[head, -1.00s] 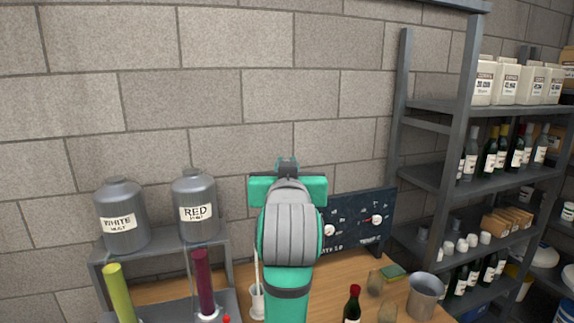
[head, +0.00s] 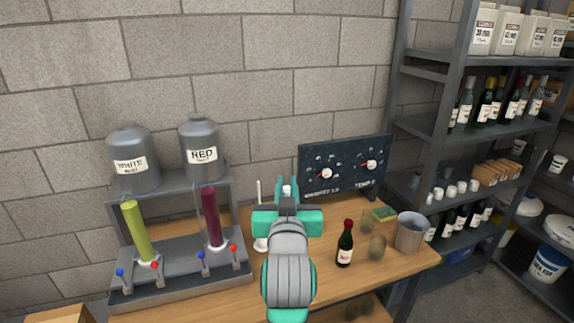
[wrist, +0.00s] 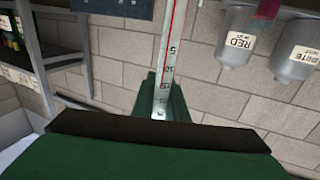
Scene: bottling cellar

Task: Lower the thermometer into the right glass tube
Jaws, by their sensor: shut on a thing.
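My gripper (head: 287,188) is shut on the thermometer, a pale flat strip with a red line and black scale marks that shows between the green fingers in the wrist view (wrist: 166,75). In the head view only a small pale bit of it shows between the fingertips. The right glass tube (head: 212,218) holds dark red liquid and stands upright on the grey stand, left of my gripper and apart from it. The left glass tube (head: 137,232) holds yellow-green liquid. The thermometer's lower end cannot be made out.
Two grey tanks, labelled white (head: 134,160) and red (head: 202,150), sit on the shelf above the tubes. A white cup (head: 261,244) with a thin white rod stands between stand and arm. A wine bottle (head: 345,245), a metal bucket (head: 410,232) and a dial panel (head: 345,167) are right.

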